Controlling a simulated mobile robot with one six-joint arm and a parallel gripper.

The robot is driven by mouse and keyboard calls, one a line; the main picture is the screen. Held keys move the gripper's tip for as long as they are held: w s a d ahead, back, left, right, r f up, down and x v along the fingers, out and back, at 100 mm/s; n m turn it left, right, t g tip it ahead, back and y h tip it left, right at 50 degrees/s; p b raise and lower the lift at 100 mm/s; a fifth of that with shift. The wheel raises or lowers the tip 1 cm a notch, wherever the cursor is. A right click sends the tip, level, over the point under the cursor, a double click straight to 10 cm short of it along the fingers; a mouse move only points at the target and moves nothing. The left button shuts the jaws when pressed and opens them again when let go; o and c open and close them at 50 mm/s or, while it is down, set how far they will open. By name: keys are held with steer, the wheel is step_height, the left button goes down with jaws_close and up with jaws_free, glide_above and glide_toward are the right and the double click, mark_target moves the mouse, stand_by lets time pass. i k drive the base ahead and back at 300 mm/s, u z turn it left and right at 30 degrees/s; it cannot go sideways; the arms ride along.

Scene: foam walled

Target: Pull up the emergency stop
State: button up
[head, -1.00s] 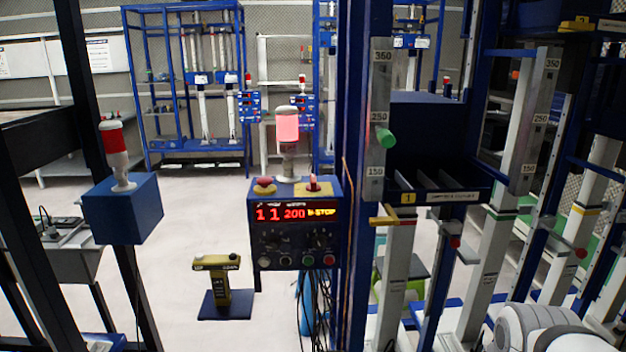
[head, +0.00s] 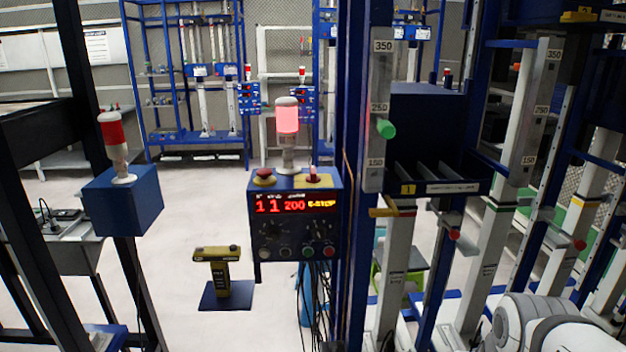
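The emergency stop (head: 264,176) is a red mushroom button on a yellow base. It sits at the left of the top of a blue control box (head: 262,222), mounted beside a blue post. I cannot tell from here whether the button is pressed in. The box's red and yellow display (head: 294,204) reads "11 200 E-STOP". A lit red stack light (head: 287,117) stands on the box behind the button. My gripper is not in view; only a white and grey part of my arm shows at the bottom right.
A small red switch on a yellow plate (head: 313,178) sits right of the button. Cables (head: 312,298) hang below the box. A black and yellow pedestal (head: 221,278) stands on the floor. Another blue box with a red lamp (head: 123,200) is at left. Racks crowd the right.

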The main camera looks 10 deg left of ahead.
mark_target(264, 173)
steer(key=z, duration=1.6)
steer(key=k, duration=1.3)
steer(key=u, duration=1.15)
steer(key=i, duration=1.3)
